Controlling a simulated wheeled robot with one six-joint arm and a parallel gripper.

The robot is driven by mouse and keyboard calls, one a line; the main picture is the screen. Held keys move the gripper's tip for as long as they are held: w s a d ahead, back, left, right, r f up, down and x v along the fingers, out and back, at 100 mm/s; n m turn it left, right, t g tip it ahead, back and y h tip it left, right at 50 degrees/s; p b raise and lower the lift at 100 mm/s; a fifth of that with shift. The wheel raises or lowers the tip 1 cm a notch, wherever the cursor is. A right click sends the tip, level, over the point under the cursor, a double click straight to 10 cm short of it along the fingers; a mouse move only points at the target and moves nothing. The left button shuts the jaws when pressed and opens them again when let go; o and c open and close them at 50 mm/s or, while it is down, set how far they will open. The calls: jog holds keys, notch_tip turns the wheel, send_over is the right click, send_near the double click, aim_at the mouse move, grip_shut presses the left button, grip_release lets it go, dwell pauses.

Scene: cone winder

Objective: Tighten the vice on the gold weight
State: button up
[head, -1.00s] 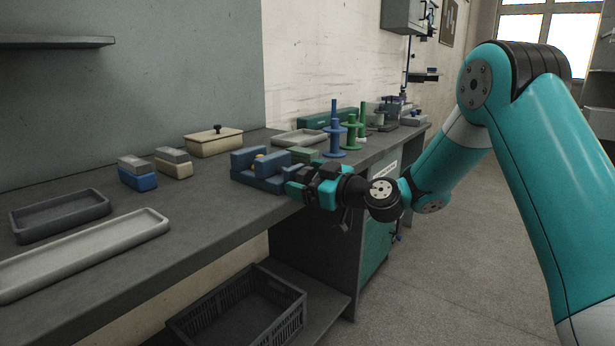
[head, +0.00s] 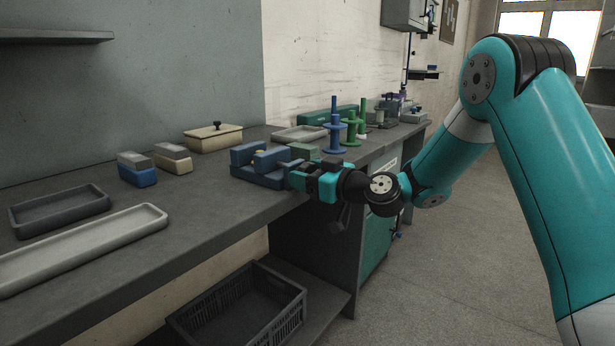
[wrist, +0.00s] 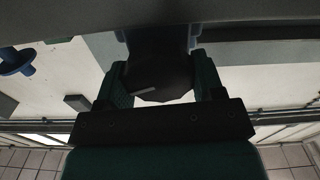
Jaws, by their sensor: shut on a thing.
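The blue vice (head: 258,174) stands at the front edge of the bench. The gold weight (head: 259,153) shows as a small yellow top between its jaws; most of it is hidden, and I cannot tell whether both jaws touch it. My gripper (head: 303,178) is at the vice's right end, out over the bench edge. In the wrist view its two green fingers are closed on the sides of a dark knob, the vice handle (wrist: 160,80). Blue vice body (wrist: 160,38) shows beyond the handle.
Blue and green spools (head: 335,140) stand behind the gripper. A lidded cream box (head: 213,143), small blue and cream blocks (head: 137,176) and two trays (head: 60,212) lie to the left. A black crate (head: 240,309) sits below the bench.

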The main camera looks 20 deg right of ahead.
jog(key=m, duration=0.5)
jog(key=shift+w+d, duration=0.1)
jog(key=shift+d, duration=0.05)
jog(key=shift+m, duration=0.3)
dwell(0.3)
jog(key=o, duration=0.9)
jog(key=shift+b+v, duration=2.85)
jog(key=shift+v, duration=5.9)
